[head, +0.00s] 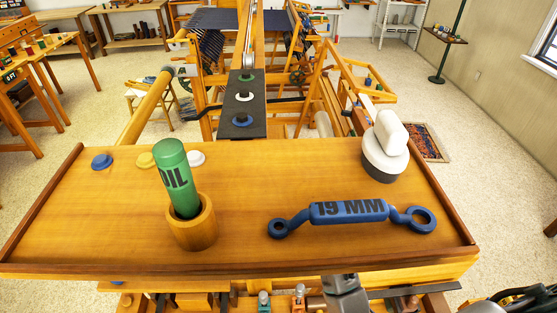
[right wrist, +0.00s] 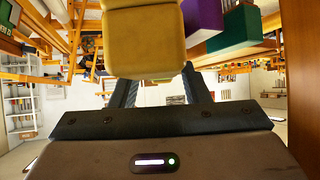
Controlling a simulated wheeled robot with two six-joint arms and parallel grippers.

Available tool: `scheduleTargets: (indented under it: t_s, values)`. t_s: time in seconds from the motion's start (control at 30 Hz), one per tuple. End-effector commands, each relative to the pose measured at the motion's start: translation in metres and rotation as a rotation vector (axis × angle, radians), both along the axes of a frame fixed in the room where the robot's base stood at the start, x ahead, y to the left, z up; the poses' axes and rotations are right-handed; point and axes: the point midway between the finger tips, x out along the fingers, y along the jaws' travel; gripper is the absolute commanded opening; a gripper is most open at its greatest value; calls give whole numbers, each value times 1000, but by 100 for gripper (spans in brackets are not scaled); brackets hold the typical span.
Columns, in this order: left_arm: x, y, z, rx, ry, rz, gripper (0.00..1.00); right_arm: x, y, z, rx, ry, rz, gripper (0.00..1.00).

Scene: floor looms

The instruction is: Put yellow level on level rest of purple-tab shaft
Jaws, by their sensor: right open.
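A large yellow block (right wrist: 143,40) fills the top middle of the right wrist view; I cannot tell for sure that it is the yellow level. My right gripper (right wrist: 160,90) is open, its two dark fingers reaching up toward the block, one on each side. Whether they touch it I cannot tell. Behind and to the right is a purple block (right wrist: 203,20), perhaps the purple tab, beside a green block (right wrist: 236,34). The level rest cannot be made out. In the head view I recognise neither the level nor the purple tab. My left gripper is not in view.
A rimmed wooden tray (head: 120,225) holds a green oil bottle (head: 175,170) in a wooden cup (head: 193,230), a blue 19 MM wrench (head: 348,211) and a white-topped dark object (head: 386,148). A loom (head: 300,85) stands behind. Pale floor (head: 475,110) is open at right.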

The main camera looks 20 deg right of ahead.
Motion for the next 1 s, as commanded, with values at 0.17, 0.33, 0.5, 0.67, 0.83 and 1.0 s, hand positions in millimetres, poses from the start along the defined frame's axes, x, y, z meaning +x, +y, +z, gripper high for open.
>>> scheduleTargets:
  t_s: [0.17, 0.33, 0.5, 0.67, 0.83, 1.0]
  values:
    - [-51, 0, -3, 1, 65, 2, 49, 1, 0, 1, 0, -3, 0, 49]
    - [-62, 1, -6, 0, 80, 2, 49, 0, 0, 2, 0, -4, 0, 49]
    - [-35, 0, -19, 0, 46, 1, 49, -12, -2, 7, 0, -10, 0, 49]
    - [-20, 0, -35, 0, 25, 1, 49, -42, -5, 14, 0, -6, -2, 49]
    - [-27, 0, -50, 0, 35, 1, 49, -84, -10, 14, -1, -8, 0, 49]
    - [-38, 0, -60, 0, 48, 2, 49, -118, -14, 16, -1, -6, -1, 49]
